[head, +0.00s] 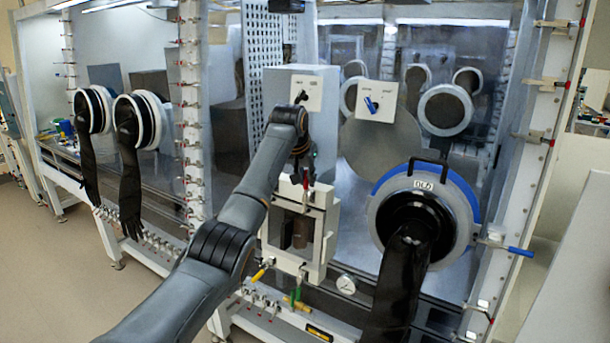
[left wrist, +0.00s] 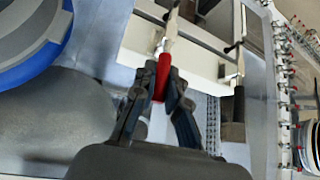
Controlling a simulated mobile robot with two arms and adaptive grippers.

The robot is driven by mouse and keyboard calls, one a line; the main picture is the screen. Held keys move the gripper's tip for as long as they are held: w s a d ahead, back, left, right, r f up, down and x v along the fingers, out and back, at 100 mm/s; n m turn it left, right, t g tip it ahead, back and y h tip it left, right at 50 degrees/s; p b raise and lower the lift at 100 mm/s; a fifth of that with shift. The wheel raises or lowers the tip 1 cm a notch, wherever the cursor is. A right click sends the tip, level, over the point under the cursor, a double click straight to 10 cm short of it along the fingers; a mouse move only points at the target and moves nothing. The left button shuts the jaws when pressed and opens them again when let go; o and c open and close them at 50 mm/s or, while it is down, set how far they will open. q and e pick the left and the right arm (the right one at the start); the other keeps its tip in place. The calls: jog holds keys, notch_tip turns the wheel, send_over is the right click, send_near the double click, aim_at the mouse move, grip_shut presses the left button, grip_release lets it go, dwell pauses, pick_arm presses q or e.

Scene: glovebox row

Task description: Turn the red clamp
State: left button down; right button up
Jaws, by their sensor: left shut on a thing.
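The red clamp (head: 305,179) is a small red handle standing at the top of a pale box-shaped chamber on the front of the glovebox. In the left wrist view the red clamp (left wrist: 163,72) runs between the two dark fingers of my left gripper (left wrist: 161,88). My left gripper (head: 303,165) is shut on this handle, with a finger on each side. In the head view it comes down from above, and my forearm passes just left of the chamber. My right gripper is in neither view.
A round port with a blue ring (head: 467,193) and a hanging black glove (head: 400,285) is to the right. A blue-handled lever (head: 520,251) sticks out beside it. A pressure gauge (head: 346,284) and a yellow-handled valve (head: 259,274) sit below the chamber. Open floor (head: 50,275) lies left.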

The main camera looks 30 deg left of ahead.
pick_arm(q)
jog(key=shift+s+f, duration=0.15)
jog(key=shift+f, duration=0.4)
jog(key=c, duration=1.3)
grip_release()
jog(key=shift+c, duration=0.2)
jog(key=shift+r, duration=0.15)
jog(key=v, duration=1.1)
jog(key=shift+r, duration=0.45)
jog(key=shift+f, duration=0.1)
